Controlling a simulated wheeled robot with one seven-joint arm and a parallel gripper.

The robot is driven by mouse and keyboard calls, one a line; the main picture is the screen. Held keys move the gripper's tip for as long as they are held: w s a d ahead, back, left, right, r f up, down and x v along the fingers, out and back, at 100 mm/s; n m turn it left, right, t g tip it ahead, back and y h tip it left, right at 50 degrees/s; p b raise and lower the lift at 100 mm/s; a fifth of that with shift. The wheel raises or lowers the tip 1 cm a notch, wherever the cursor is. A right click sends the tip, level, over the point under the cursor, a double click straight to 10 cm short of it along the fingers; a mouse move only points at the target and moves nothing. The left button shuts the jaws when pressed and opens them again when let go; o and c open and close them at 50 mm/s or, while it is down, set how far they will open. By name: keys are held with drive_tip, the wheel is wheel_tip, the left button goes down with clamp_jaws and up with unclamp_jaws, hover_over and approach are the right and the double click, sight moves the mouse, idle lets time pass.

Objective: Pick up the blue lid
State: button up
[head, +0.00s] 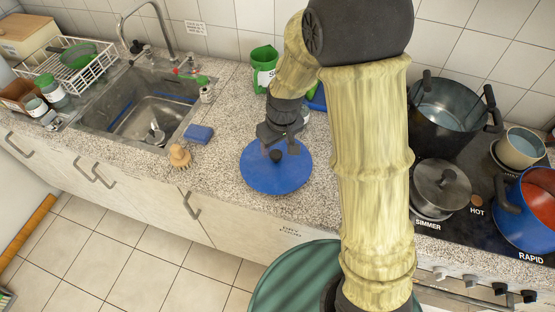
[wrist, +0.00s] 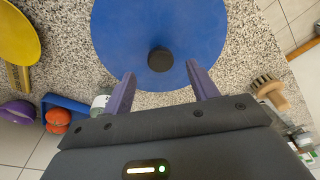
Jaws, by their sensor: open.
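The blue lid (head: 272,172) is a round disc with a black knob, lying flat on the speckled counter right of the sink. It also fills the top middle of the wrist view (wrist: 125,35), with its black knob (wrist: 160,59) near the lid's centre. My gripper (head: 277,146) is over the lid in the head view. In the wrist view its two purple fingers (wrist: 163,76) are spread apart, with the knob ahead of and between their tips. Nothing is held. Contact with the lid cannot be made out.
A blue sponge (head: 198,133) and a wooden brush (head: 180,156) lie left of the lid, beside the sink (head: 95,117). A green container (head: 263,60) stands behind. Right of my arm are a lidded pot (head: 441,187), a large black pot (head: 447,103) and a blue-red pot (head: 510,222).

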sight(276, 154)
drive_tip(key=shift+a+f, duration=0.1)
drive_tip(key=shift+f, duration=0.1)
drive_tip(key=shift+s, duration=0.15)
drive_tip(key=shift+w+a+f+p, duration=0.1)
drive_tip(key=shift+w+f+p, duration=0.1)
drive_tip(key=shift+f, duration=0.65)
drive_tip(key=shift+w+d+f+p, duration=0.1)
drive_tip(key=shift+f+p, duration=0.1)
drive_tip(key=shift+f, duration=0.65)
drive_tip(key=shift+w+a+f+p, duration=0.1)
drive_tip(key=shift+f+p, duration=0.1)
drive_tip(key=shift+f, duration=0.65)
drive_tip(key=c, duration=1.2)
drive_tip(key=shift+o, duration=0.2)
